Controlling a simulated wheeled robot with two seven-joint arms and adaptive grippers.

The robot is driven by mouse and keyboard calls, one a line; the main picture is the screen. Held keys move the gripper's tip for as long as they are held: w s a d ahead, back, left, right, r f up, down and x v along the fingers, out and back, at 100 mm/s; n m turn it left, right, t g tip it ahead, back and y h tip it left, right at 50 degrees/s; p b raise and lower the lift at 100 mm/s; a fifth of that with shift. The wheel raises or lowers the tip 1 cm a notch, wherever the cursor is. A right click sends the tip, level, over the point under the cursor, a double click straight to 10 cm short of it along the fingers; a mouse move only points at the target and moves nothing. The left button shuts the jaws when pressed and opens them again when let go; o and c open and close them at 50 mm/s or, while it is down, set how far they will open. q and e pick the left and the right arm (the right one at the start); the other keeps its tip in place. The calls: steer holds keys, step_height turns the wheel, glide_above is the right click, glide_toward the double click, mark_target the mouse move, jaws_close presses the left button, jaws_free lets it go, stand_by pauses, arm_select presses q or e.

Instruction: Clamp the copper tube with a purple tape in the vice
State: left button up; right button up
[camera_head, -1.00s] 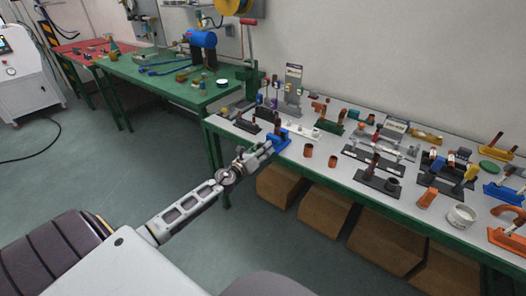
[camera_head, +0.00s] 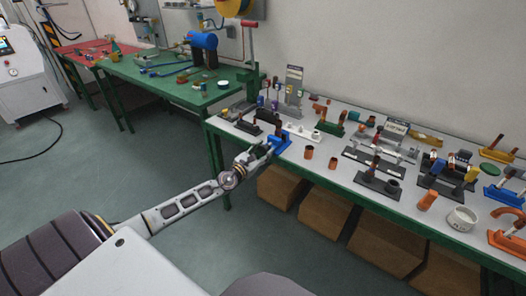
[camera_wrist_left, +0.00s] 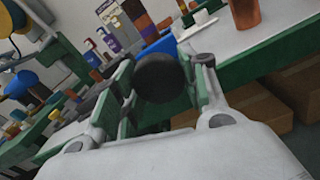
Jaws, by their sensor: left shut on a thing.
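My left gripper (camera_head: 268,150) is at the near edge of the right-hand table, right by the blue vice (camera_head: 280,141). In the left wrist view the gripper (camera_wrist_left: 160,85) is shut on a dark round knob (camera_wrist_left: 160,77), which looks like part of the vice's handle. The blue vice also shows behind it (camera_wrist_left: 158,47). A brown copper tube (camera_wrist_left: 138,16) stands upright at the vice, and its lower part is hidden. My right gripper is not in view.
The table holds several fittings, tubes and other vices to the right of the blue one. Two short copper pieces (camera_head: 308,152) stand nearby. Cardboard boxes (camera_head: 325,207) lie beneath the table. A green table (camera_head: 165,88) stands at the left. The floor in front is clear.

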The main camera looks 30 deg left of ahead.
arm_select(q)
steer(key=shift+f, duration=0.2)
steer(key=o, duration=1)
steer(key=shift+r, duration=0.1)
steer(key=shift+s+a, duration=0.15)
steer(key=shift+s, duration=1.85)
steer(key=shift+s+a, duration=0.15)
steer(key=shift+s, duration=1.8)
steer(key=shift+s+a, duration=0.15)
steer(key=shift+s, duration=1.85)
